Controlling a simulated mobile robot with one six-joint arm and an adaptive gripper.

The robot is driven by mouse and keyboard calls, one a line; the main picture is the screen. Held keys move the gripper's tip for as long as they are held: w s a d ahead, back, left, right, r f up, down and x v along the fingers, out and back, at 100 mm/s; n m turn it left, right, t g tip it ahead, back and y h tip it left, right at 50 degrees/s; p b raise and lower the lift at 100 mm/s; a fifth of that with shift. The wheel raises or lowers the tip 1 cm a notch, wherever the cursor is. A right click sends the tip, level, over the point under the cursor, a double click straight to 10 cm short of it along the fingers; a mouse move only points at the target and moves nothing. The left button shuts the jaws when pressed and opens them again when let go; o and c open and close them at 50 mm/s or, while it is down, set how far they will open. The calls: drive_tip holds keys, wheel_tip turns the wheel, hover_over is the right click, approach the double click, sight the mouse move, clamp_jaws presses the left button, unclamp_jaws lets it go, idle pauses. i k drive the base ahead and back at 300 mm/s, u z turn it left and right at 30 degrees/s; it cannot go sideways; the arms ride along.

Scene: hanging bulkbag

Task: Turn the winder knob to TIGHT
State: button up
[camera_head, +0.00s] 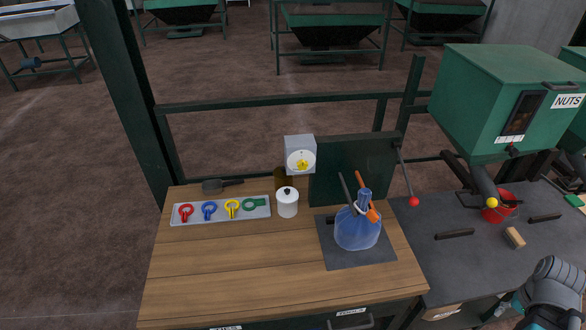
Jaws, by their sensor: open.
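A small grey box (296,142) with a round white dial stands at the back of the wooden bench, left of a dark green panel. A yellow knob (302,165) sits on the lower part of the dial; it looks like the winder knob. Its marks are too small to read, so I cannot tell its setting. Part of my arm shows at the lower right edge, well away from the knob. My gripper's fingertips cannot be made out in this view.
On the wooden bench (230,280) stand a tray (221,221) of coloured rings, a white jar (288,205), and a blue bag (357,232) on a dark mat. A red-tipped lever (408,180) is right of the panel. A green NUTS hopper (480,100) overhangs the right counter. The bench front is clear.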

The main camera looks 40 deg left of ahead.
sight(302, 164)
drive_tip(key=k, duration=1.75)
drive_tip(key=u, duration=1.1)
drive_tip(key=i, duration=1)
drive_tip(key=z, duration=0.05)
